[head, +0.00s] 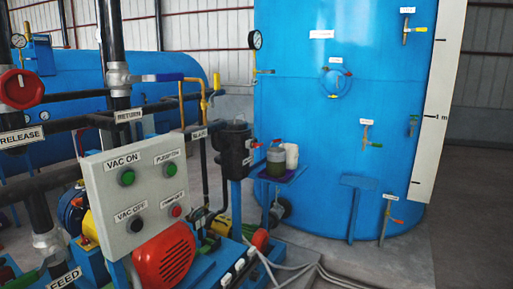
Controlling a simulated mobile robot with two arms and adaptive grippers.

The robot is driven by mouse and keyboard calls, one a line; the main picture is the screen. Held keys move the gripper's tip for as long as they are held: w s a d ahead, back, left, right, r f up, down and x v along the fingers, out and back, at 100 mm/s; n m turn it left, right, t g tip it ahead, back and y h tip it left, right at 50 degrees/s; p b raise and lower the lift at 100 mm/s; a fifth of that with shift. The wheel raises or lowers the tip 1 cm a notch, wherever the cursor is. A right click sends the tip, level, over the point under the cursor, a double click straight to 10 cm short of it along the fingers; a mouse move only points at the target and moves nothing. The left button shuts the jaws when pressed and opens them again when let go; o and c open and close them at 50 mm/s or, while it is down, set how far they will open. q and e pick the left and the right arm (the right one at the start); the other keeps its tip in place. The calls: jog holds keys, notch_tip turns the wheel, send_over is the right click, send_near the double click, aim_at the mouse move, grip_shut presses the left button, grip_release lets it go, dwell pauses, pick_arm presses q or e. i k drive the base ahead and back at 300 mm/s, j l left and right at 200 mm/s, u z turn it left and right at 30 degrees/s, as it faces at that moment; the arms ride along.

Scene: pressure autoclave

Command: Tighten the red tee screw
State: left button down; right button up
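A small red part (249,143) shows on the right side of a dark upright cylinder (233,147) near the middle of the head view. It is too small to tell for certain whether it is the red tee screw or how far in it is turned. A larger red handwheel (19,88) sits on a dark pipe at the far left, above a RELEASE label. Neither of my grippers is in view.
A grey control box (139,190) with several buttons stands in front, above a red motor cover (164,258). A small shelf (283,175) beside the cylinder holds containers. A big blue tank (342,120) stands behind. Cables lie on the floor; the right floor is clear.

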aim_at(255, 145)
jog(key=u, duration=0.45)
jog(key=i+l+u, duration=0.15)
jog(key=l+u, duration=0.25)
jog(key=i+l+u, duration=0.1)
jog(key=l+u, duration=0.15)
jog(key=u, duration=0.15)
jog(key=l+u, duration=0.7)
jog(key=u, duration=0.15)
